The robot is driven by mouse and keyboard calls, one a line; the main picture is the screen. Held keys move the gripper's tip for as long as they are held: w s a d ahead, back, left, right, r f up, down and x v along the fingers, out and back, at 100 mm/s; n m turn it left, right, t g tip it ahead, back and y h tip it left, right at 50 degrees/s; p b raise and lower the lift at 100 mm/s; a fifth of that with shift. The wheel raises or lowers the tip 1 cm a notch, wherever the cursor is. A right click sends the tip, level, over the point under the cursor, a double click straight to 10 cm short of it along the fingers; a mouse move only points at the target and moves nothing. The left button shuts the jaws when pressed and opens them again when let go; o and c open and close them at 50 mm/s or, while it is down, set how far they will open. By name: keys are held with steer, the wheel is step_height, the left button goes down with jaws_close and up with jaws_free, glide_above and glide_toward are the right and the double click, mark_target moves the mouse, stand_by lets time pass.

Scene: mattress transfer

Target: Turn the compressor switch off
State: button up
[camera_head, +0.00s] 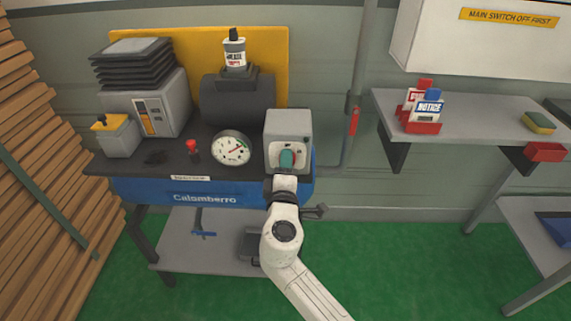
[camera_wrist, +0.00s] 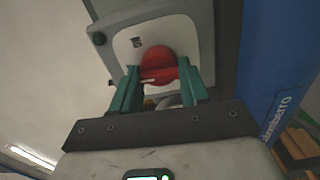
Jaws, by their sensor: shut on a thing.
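The compressor switch is a grey box (camera_head: 288,126) at the right end of the compressor bench. In the wrist view its pale face plate (camera_wrist: 128,45) bears the letters "ON", seen upside down. A round red knob (camera_wrist: 158,62) sits on the plate. My gripper (camera_head: 287,158) is at the front of the box, with the knob mostly hidden behind it in the head view. In the wrist view my gripper (camera_wrist: 160,72) has one green finger on each side of the red knob, shut on it. The knob's lower part is partly hidden.
A dial gauge (camera_head: 231,148) and a small red button (camera_head: 192,146) are left of the box. A pipe with a red handle (camera_head: 353,121) rises close on its right. A wall shelf (camera_head: 465,120) is further right. Green floor (camera_head: 410,260) is open in front.

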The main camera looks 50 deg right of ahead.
steer(key=shift+n, duration=0.6)
steer(key=o, duration=1.1)
steer(key=shift+c, duration=0.2)
steer(key=b+v, duration=0.1)
steer(key=v, duration=1)
steer(key=s+d+f+m+g+y+p, duration=0.1)
steer(key=s+d+f+m+g+y, duration=0.4)
steer(key=s+f, duration=0.5)
steer(key=s+a+f+m+g+y+p, duration=0.1)
steer(key=s+a+f+m+g+y, duration=0.2)
steer(key=s+a+f+g+y, duration=0.2)
steer(key=s+a+f+y, duration=0.2)
steer(key=s+a+y, duration=0.2)
steer(key=s+a, duration=0.1)
steer(key=shift+a, duration=0.55)
